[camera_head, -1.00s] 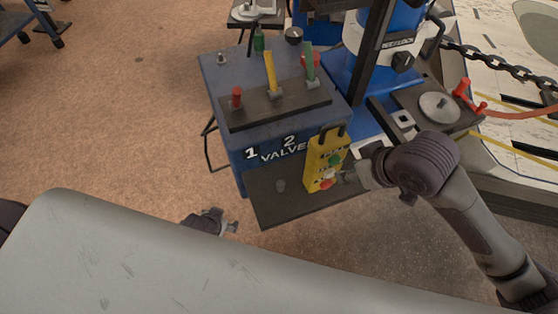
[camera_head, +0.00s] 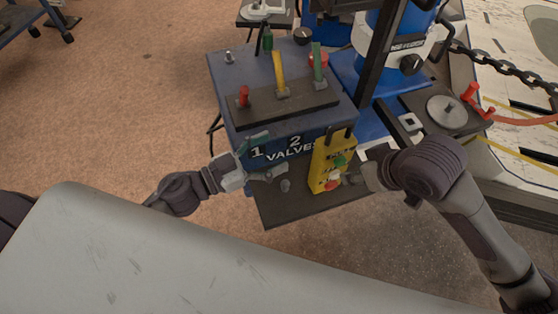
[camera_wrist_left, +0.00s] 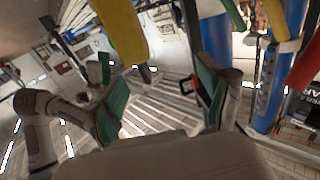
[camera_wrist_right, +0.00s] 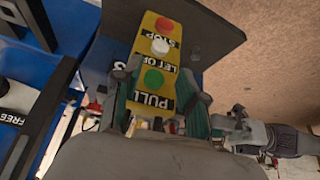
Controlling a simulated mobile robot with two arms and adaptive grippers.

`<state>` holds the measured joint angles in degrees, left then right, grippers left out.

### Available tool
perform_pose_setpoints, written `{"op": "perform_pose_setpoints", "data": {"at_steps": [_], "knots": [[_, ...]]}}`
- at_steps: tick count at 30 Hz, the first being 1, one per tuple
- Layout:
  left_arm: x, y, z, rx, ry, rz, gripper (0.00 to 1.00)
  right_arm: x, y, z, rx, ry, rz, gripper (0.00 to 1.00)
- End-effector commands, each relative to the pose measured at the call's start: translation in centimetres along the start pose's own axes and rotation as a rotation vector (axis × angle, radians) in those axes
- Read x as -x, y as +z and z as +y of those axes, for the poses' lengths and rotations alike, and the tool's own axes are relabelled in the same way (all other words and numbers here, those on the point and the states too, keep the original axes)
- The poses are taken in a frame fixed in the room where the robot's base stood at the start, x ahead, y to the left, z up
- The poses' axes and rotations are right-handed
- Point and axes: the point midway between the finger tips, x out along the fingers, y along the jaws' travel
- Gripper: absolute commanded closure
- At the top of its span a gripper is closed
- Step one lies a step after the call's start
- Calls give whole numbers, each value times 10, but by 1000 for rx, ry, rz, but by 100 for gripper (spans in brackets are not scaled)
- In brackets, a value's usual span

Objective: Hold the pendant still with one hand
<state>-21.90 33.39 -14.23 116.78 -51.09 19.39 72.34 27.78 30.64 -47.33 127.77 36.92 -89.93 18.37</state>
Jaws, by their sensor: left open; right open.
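The yellow pendant (camera_head: 322,176), with a green button and red and white ones, stands upright at the front right of the blue valve box. My right gripper (camera_head: 357,176) is open at its right side. In the right wrist view the pendant (camera_wrist_right: 158,66) shows between and beyond the green-padded fingers (camera_wrist_right: 162,105); I cannot tell whether they touch it. My left gripper (camera_head: 268,158) is open and empty in front of the box, left of the pendant. Its spread green-padded fingers also show in the left wrist view (camera_wrist_left: 160,95).
Red (camera_head: 244,97), yellow (camera_head: 279,75) and green (camera_head: 318,64) levers stand on the blue box (camera_head: 232,80). A dark shelf (camera_head: 285,212) lies below it. A grey surface (camera_head: 130,250) fills the front left. A chain (camera_head: 500,67) hangs at right.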

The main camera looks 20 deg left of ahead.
Motion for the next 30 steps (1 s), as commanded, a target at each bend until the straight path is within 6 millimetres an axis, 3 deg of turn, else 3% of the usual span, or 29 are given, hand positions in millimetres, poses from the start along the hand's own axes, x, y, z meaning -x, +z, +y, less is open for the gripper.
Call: {"op": "perform_pose_setpoints", "data": {"at_steps": [3, 10, 24, 30], "knots": [[-3, -2, 25, 23, 71, -1, 21, 0, 0, 0, 0, 0, 0, 58], [-18, -3, 36, 33, 102, -1, 21, 0, 0, 0, 0, 0, 0, 58], [-107, -4, 43, 31, 98, 0, 21, 0, 0, 0, 0, 0, 0, 58], [-132, -3, 46, 32, 97, -2, 21, 0, 0, 0, 0, 0, 0, 58]]}}
